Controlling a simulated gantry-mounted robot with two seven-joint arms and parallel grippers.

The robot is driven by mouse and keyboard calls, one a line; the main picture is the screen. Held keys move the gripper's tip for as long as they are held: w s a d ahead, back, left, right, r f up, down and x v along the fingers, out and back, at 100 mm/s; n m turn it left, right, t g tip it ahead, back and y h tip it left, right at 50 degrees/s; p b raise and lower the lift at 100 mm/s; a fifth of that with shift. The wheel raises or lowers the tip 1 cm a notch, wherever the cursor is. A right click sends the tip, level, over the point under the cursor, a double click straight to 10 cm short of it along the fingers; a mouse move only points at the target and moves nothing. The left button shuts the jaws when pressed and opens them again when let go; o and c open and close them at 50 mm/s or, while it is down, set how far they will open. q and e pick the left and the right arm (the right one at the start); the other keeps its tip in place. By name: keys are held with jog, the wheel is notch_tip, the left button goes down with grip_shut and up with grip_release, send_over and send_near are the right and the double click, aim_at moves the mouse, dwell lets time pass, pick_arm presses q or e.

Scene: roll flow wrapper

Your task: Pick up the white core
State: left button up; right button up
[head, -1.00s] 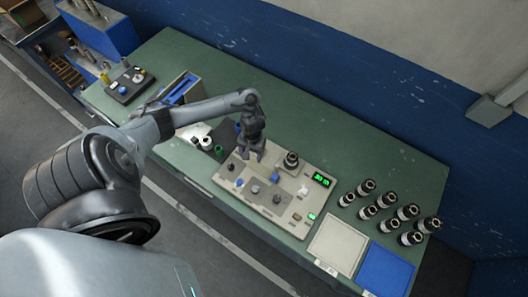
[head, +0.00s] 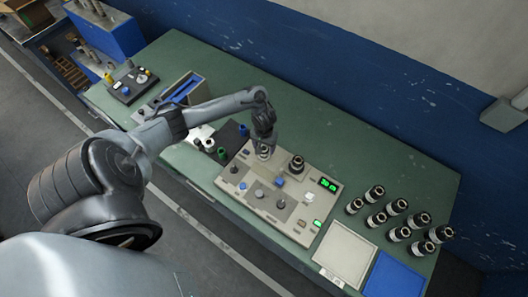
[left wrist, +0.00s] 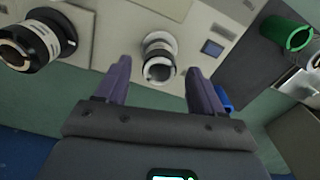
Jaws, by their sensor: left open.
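A short white core (left wrist: 159,58) with a hollow dark-rimmed end stands on the pale machine panel in the left wrist view. It also shows in the head view (head: 265,153), partly hidden by my gripper. My left gripper (left wrist: 158,72) is open, with its two purple-grey fingers to the left and right of the core's near end and gaps on both sides. In the head view my left gripper (head: 264,143) points down over the panel's upper left part. My right gripper is not in view.
The control panel (head: 245,190) carries knobs, buttons and a black-and-white roll (head: 297,163) close to the gripper. A green core (left wrist: 287,33) stands on a dark mat to the side. Several rolls stand at the right, near a white tray (head: 345,255) and blue tray (head: 390,275).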

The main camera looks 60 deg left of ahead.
aim_at(264, 149)
pick_arm(q)
jog(key=shift+f+b, duration=0.3)
jog(key=shift+f, duration=1.5)
jog(key=shift+c, duration=0.3)
jog(key=c, duration=1.1)
jog(key=shift+o, duration=0.2)
jog(key=shift+r, duration=0.15)
